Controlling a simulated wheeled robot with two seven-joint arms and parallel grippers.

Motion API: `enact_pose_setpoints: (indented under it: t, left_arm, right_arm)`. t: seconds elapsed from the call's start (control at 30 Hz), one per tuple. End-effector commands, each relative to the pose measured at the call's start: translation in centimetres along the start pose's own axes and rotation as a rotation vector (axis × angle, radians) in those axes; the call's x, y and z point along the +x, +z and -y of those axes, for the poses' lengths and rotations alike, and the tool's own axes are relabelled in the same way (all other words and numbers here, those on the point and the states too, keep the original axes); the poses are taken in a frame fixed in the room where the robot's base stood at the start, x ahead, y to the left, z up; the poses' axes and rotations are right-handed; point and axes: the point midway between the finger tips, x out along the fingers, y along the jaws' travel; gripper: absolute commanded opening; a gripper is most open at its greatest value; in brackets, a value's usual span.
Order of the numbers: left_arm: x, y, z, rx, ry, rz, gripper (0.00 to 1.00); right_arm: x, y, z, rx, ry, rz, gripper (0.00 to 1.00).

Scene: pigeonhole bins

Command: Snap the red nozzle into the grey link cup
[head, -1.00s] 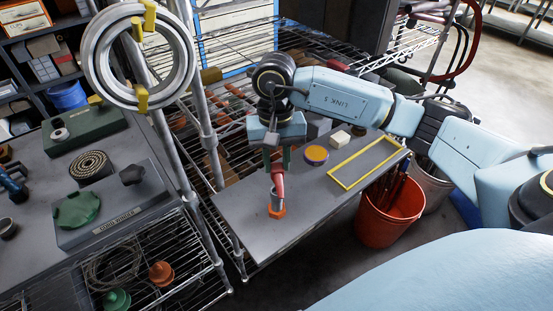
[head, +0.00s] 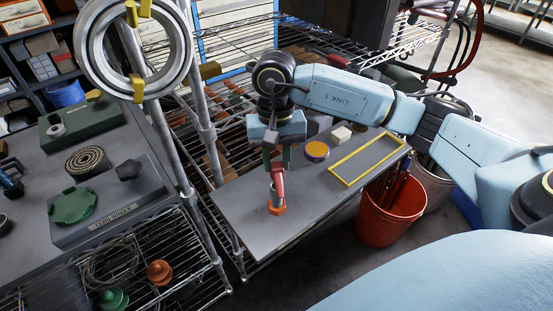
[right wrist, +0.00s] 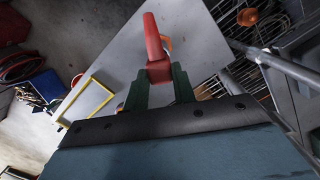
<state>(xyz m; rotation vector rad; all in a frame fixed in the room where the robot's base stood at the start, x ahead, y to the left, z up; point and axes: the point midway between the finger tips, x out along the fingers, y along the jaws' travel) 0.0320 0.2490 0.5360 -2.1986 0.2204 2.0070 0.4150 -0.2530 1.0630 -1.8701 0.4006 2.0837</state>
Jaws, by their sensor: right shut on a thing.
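My right gripper (head: 275,162) points down over the grey shelf board, its green fingers shut on the red nozzle (head: 278,180). The nozzle hangs down over a small grey cup (head: 271,194) with an orange base (head: 277,209) on the board. The nozzle's lower end overlaps the cup in the head view; I cannot tell whether it is seated in it. In the right wrist view the nozzle (right wrist: 154,48) stands out between the fingers (right wrist: 157,85). The orange base (right wrist: 167,43) shows partly behind it, and the grey cup is hidden there. My left gripper is out of view.
On the shelf board (head: 240,205) lie a yellow frame (head: 343,181), a purple-and-orange round tin (head: 317,150) and a white block (head: 341,134). A red bucket (head: 390,215) stands by its right edge. Rack posts (head: 185,140) rise at left. The board's front is clear.

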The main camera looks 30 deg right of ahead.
Motion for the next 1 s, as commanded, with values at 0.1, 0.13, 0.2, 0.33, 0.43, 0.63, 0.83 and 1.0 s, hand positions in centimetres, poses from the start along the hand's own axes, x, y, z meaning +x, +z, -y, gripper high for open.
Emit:
enact_pose_setpoints:
  t: [0.1, 0.13, 0.2, 0.33, 0.43, 0.63, 0.83, 1.0]
  left_arm:
    - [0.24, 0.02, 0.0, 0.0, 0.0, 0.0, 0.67]
    - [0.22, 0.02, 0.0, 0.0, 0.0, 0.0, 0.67]
    - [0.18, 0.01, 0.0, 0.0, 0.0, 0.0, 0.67]
    - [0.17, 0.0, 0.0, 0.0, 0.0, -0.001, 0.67]
    - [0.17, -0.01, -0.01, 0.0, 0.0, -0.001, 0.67]
    - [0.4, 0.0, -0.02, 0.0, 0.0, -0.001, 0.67]
    - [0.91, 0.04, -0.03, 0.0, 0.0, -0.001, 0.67]
    - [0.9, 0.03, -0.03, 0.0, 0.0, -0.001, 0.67]
  right_arm:
    - [0.04, 0.0, -0.01, 0.0, 0.0, 0.0, 0.0]
    - [0.03, 0.0, -0.01, 0.0, 0.0, 0.0, 0.0]
    - [0.0, 0.01, -0.01, 0.0, 0.0, 0.0, 0.0]
    - [0.0, 0.01, -0.01, 0.0, 0.0, 0.0, 0.0]
    - [0.0, 0.01, -0.01, 0.0, 0.0, 0.0, 0.0]
    - [0.07, -0.01, -0.01, 0.0, 0.0, 0.0, 0.0]
    - [0.11, -0.03, -0.02, 0.001, 0.0, -0.001, 0.0]
    - [0.01, -0.01, -0.01, 0.001, 0.0, 0.0, 0.0]
